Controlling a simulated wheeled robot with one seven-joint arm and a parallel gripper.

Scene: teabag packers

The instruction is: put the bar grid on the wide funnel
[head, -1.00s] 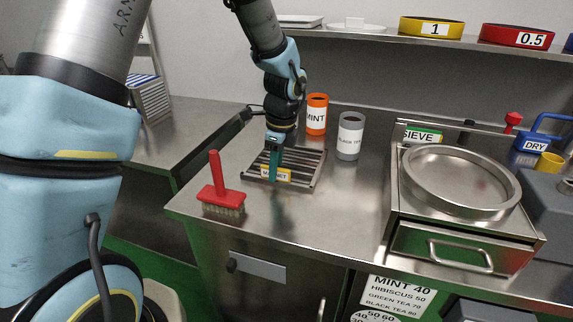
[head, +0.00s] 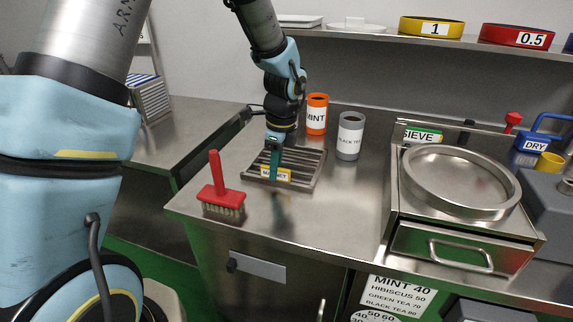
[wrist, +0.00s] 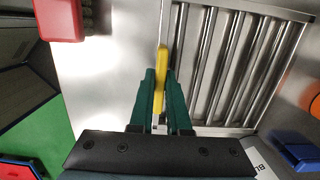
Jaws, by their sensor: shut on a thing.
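The bar grid (head: 309,169) is a square metal frame with parallel dark bars and a yellow label on its near edge. It lies on the steel counter at mid-left, and also shows in the wrist view (wrist: 239,70). My gripper (head: 274,175) reaches down at the grid's near edge. In the wrist view its green fingers (wrist: 160,88) are closed on the yellow strip along the grid's edge. I cannot tell whether the grid is slightly lifted. I cannot make out a wide funnel in these views.
A red brush (head: 220,190) stands close left of the grid. An orange MINT jar (head: 316,116) and a grey BLACK TEA jar (head: 349,137) stand behind. The sieve machine (head: 462,182) with a round steel pan is at right. Counter between grid and machine is clear.

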